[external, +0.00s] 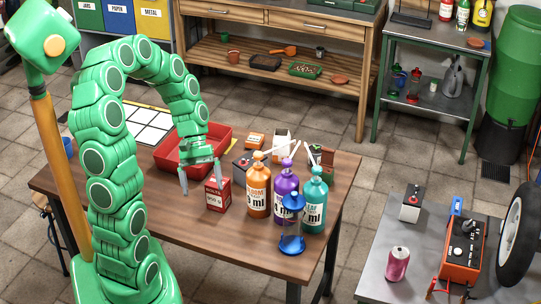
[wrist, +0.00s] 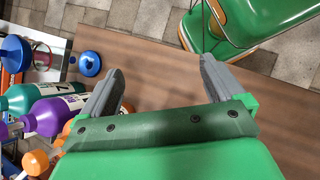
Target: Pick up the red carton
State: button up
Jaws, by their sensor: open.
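The red carton (external: 217,192) is a small upright box with a white label, standing on the brown wooden table (external: 180,228) left of the orange bottle. My gripper (external: 200,186) points down over the table with its fingers spread and nothing between them. In the external view its right finger overlaps the carton's top edge; I cannot tell if they touch. In the wrist view my gripper (wrist: 158,66) has bare table between its fingers, and I cannot make out the carton there.
Orange (external: 258,190), purple (external: 285,198) and teal (external: 314,205) bottles stand right of the carton, with a blue-topped hourglass-like item (external: 292,228) in front. A red tray (external: 172,158) lies behind my gripper. The table's front left is clear.

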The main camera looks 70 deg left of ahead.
jog(key=w+a+f+n+t+h, duration=0.2)
jog(key=a+f+n+t, duration=0.2)
jog(key=a+n+t, duration=0.6)
jog(key=n, duration=0.3)
send_near(227, 197)
jog(key=shift+x, duration=3.35)
jog(key=shift+f+t, duration=0.1)
jog(key=shift+t, duration=0.2)
grip_shut()
